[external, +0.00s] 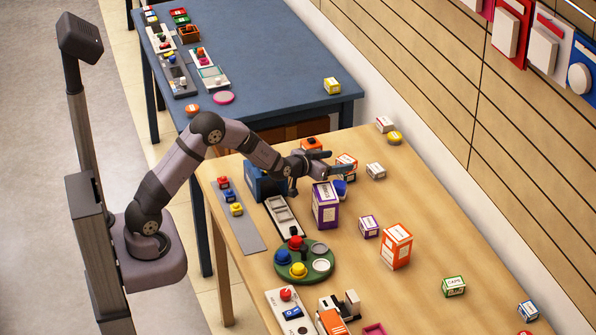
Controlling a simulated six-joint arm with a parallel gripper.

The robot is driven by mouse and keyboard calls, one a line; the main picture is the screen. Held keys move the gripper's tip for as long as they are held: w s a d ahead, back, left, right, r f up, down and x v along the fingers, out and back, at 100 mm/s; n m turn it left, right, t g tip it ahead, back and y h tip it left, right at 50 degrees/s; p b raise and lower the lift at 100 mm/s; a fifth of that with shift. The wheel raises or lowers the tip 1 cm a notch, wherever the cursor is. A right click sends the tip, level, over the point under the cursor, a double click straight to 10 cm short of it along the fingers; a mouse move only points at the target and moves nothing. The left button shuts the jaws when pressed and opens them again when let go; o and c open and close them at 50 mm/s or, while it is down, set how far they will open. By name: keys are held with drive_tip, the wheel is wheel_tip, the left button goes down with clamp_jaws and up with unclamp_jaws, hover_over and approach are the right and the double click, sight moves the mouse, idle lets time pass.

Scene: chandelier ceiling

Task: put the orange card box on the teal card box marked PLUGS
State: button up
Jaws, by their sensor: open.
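An orange card box (396,246) with a white label stands upright right of the middle of the wooden table. Another orange-edged box (346,161) is partly hidden behind my gripper. A small blue-teal box (528,310) with a white label lies near the right edge; its marking is too small to read, so I cannot tell whether it says PLUGS. My gripper (331,162) is open over the back part of the table, above and behind a tall purple box (325,207). Nothing shows held between its fingers. It is apart from the large orange box.
A green CAPS box (454,286), a small purple box (369,226) and a white box (376,171) stand on the wooden table (440,225). A green round tray (315,247) with coloured knobs is at front left. A blue table (265,60) stands behind.

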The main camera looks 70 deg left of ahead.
drive_tip(key=v, duration=0.6)
drive_tip(key=shift+b, duration=0.3)
drive_tip(key=shift+d+r, duration=0.1)
drive_tip(key=shift+d, duration=0.05)
drive_tip(key=d+r+m+h+p, duration=0.1)
drive_tip(key=d+m, duration=0.1)
drive_tip(key=s+d+r+m+g+h+p, duration=0.1)
drive_tip(key=d+r+m+p, duration=0.1)
drive_tip(key=d, duration=0.1)
drive_tip(key=s+d+r+m+h+p, duration=0.1)
drive_tip(key=d+r+m+p, duration=0.1)
drive_tip(key=d, duration=0.1)
drive_tip(key=shift+r+g, duration=0.15)
drive_tip(key=shift+g, duration=0.25)
drive_tip(key=s+d+f+g+p, duration=0.1)
drive_tip(key=s+d+g, duration=0.1)
drive_tip(key=s, duration=0.9)
drive_tip(key=s+d+f+n+g+h+p, duration=0.1)
drive_tip(key=s+g, duration=0.4)
drive_tip(key=s, duration=0.7)
drive_tip(key=s+d+f+g+h+p, duration=0.1)
drive_tip(key=s+d+f+g+p, duration=0.1)
drive_tip(key=s, duration=0.9)
drive_tip(key=shift+s+d+n+g, duration=0.2)
drive_tip(key=shift+d+n+g, duration=0.1)
drive_tip(key=shift+d+g, duration=0.7)
